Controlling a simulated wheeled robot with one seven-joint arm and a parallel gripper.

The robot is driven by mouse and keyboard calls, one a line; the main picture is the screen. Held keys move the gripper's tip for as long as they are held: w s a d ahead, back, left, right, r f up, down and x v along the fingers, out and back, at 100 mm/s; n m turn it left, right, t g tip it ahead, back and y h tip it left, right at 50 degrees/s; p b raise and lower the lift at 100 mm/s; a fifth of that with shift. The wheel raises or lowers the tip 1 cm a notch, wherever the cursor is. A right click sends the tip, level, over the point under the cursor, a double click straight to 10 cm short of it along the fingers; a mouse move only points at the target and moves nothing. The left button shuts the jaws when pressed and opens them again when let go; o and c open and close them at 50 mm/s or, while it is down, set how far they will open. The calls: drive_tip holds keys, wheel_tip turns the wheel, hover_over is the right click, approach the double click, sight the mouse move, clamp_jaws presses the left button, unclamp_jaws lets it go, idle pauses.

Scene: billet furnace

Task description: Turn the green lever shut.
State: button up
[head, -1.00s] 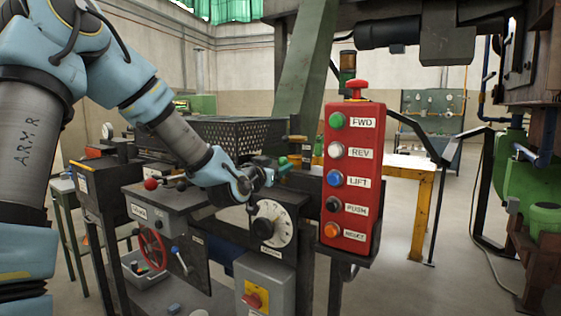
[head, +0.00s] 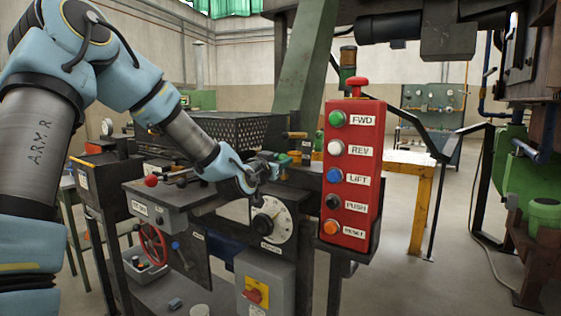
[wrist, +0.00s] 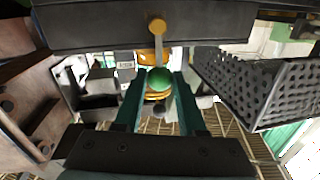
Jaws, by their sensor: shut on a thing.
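The green lever's round knob (wrist: 158,79) shows in the middle of the wrist view, with a yellow part just below it. A metal bar with a brass-coloured end stands above it in that picture. My gripper (wrist: 157,90) has its two teal fingers on either side of the green knob, shut on it. In the head view my gripper (head: 280,163) is above the grey machine console, behind the white dial. The knob cannot be told apart from the teal fingers there, and the lever's shaft is hidden.
A red button box (head: 352,178) stands close to the right of my gripper. A black perforated basket (head: 232,130) lies behind my arm and at the right in the wrist view (wrist: 250,90). A white dial (head: 271,220) and red-knobbed lever (head: 151,181) are on the console.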

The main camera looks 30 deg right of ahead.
clamp_jaws()
idle(0.8)
